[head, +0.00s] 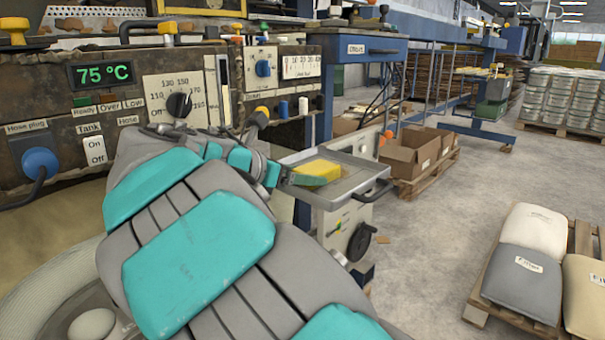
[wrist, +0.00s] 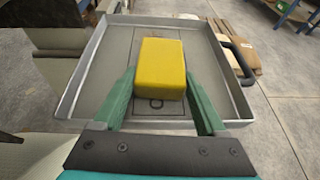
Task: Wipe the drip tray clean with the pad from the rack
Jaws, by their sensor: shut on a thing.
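The drip tray (head: 340,187) is a shallow grey metal tray on the machine's side, right of my arm in the head view. It fills the middle of the wrist view (wrist: 96,73), with dark lines and a ring mark on its floor. The yellow pad (head: 318,171) is over the tray; it also shows in the wrist view (wrist: 161,68). My gripper (wrist: 159,93) is shut on the pad, with a green finger at each side. The pad's underside is hidden, so I cannot tell whether it touches the tray floor. My arm hides part of the tray's left side in the head view.
A dark handle (head: 376,191) sticks out from the tray's right side. Below it is a black handwheel (head: 360,241). Open cardboard boxes (head: 411,156) stand on a pallet behind. Sacks (head: 524,275) lie on a pallet at right. The concrete floor between is clear.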

